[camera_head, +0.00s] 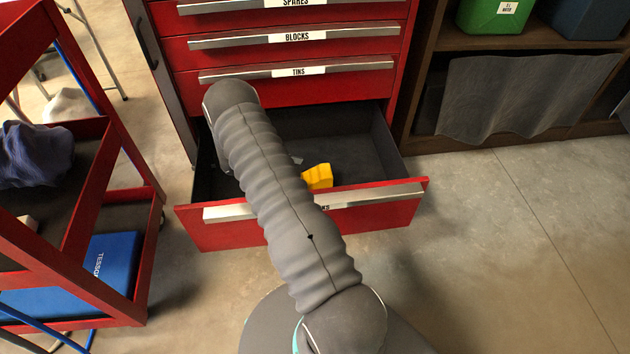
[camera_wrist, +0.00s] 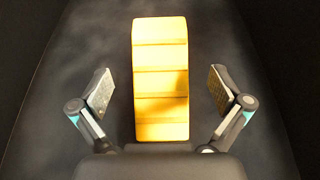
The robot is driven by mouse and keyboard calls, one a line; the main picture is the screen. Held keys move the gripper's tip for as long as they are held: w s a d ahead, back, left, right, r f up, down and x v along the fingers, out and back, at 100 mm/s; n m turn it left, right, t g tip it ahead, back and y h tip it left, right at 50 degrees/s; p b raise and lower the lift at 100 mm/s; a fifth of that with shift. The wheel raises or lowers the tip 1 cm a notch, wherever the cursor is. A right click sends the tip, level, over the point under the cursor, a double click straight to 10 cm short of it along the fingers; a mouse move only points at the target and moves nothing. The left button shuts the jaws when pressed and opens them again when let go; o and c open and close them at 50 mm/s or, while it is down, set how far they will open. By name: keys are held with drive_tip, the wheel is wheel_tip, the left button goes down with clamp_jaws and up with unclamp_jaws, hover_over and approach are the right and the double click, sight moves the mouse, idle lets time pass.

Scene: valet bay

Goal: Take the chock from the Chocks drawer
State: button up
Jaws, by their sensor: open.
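The yellow chock (camera_head: 318,177) lies on the dark floor of the open bottom drawer (camera_head: 375,212), near its front panel. My arm crosses in front of the drawer and covers part of it and most of its label. In the wrist view the chock (camera_wrist: 160,75) is upright in the picture, with ridges across it. My gripper (camera_wrist: 160,92) is open, with one finger on each side of the chock's lower half. Gaps show between both fingers and the chock. In the head view the gripper is hidden behind my arm.
Shut drawers labelled Tins (camera_head: 298,72) and Blocks (camera_head: 297,37) sit above the open one. A red cart (camera_head: 112,200) with a blue case (camera_head: 100,262) stands at left. A wooden shelf (camera_head: 480,143) stands at right. The floor at right is clear.

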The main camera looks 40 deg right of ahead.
sight(314, 175)
drive_tip(key=shift+x, duration=2.65)
drive_tip(key=shift+w+f, duration=0.1)
drive_tip(key=shift+f, duration=0.05)
drive_tip(key=c, duration=1.7)
